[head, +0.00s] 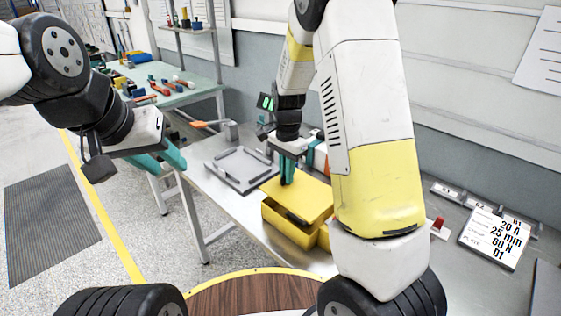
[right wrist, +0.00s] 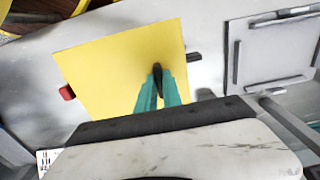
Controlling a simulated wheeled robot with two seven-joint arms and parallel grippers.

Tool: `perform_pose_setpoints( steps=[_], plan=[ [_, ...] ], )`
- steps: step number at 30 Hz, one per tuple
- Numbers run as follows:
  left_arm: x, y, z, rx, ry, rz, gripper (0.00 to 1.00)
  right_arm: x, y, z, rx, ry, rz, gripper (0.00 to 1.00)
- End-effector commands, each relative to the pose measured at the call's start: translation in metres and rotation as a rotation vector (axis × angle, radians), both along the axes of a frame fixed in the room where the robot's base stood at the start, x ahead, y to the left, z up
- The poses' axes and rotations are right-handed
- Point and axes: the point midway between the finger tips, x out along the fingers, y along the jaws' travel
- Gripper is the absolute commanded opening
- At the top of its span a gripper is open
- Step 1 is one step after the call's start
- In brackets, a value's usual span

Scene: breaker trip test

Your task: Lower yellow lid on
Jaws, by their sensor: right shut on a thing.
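The yellow lid (head: 308,194) is a flat square plate. The lid hides most of the box's opening, and I cannot tell whether lid and box touch. My left gripper (head: 168,162) is open and empty, left of the bench, away from the lid.
A grey tray (head: 241,169) lies on the bench left of the box. A sign with printed values (head: 494,239) and a red part (head: 438,224) are at the right. Another table (head: 160,82) with tools stands at the back left. The bench left of the box is partly clear.

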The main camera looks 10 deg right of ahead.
Motion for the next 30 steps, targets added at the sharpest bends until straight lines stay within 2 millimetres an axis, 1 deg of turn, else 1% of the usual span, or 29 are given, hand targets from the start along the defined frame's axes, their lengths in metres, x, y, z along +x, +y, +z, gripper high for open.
perform_pose_setpoints(
  steps=[9, 16, 21, 30],
  plan=[
    [0.0, 0.0, 0.0, 0.0, 0.0, 0.0, 0.36, -0.001, 0.0, -0.023, 0.0, 0.004, 0.0, 0.0],
    [0.0, 0.0, 0.0, 0.0, 0.0, 0.0, 0.36, -0.001, 0.0, -0.037, 0.0, 0.002, -0.001, 0.0],
    [0.0, 0.0, 0.0, 0.0, 0.0, 0.0, 0.36, -0.001, 0.0, -0.042, 0.0, 0.002, -0.001, 0.0],
    [0.0, 0.0, 0.0, 0.0, 0.0, 0.0, 0.36, 0.0, 0.0, -0.044, 0.0, 0.001, 0.0, 0.0]
  ],
)
